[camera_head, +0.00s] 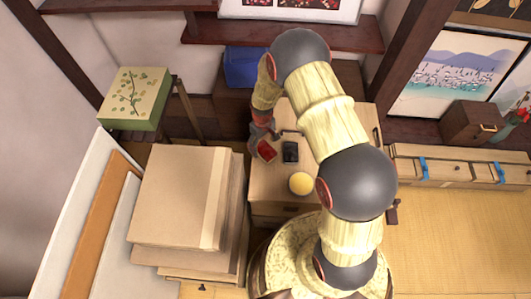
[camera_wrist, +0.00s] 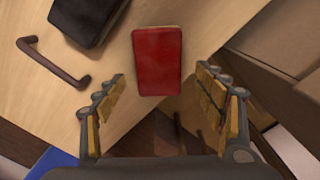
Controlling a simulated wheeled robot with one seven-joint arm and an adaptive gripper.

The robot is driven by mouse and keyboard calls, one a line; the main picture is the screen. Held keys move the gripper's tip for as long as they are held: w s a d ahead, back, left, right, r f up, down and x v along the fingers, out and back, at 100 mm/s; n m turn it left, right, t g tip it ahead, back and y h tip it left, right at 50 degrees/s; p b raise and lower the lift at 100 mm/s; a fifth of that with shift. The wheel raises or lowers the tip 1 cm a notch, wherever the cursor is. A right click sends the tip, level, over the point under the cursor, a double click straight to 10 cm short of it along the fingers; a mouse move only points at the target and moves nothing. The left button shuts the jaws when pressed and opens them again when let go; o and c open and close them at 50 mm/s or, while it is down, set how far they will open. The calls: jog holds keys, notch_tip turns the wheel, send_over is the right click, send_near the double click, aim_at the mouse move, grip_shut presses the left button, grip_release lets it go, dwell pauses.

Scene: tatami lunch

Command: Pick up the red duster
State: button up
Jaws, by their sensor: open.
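The red duster (camera_wrist: 157,62) is a flat red block with a thin yellowish edge. It lies on the light wooden top of a cabinet (camera_head: 259,189), near its edge, and shows in the head view as a small red patch (camera_head: 266,151). My gripper (camera_wrist: 160,97) is open and empty in the wrist view. Its two fingers point toward the duster, one to each side of its near end, with a gap on both sides.
A black object (camera_head: 290,152) lies right of the duster, with a dark handle (camera_wrist: 53,62) nearby in the wrist view. A yellow round thing (camera_head: 301,184) sits nearer the front. Stacked cardboard boxes (camera_head: 180,197) stand close on the left. A blue object (camera_head: 244,67) is behind.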

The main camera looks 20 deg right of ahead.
aim_at(263, 147)
notch_tip(263, 147, down, 3)
jog(key=shift+w+f+b, duration=0.1)
jog(key=shift+b, duration=0.35)
jog(key=c, duration=0.4)
jog(key=c, duration=1)
jog(key=shift+r, duration=0.2)
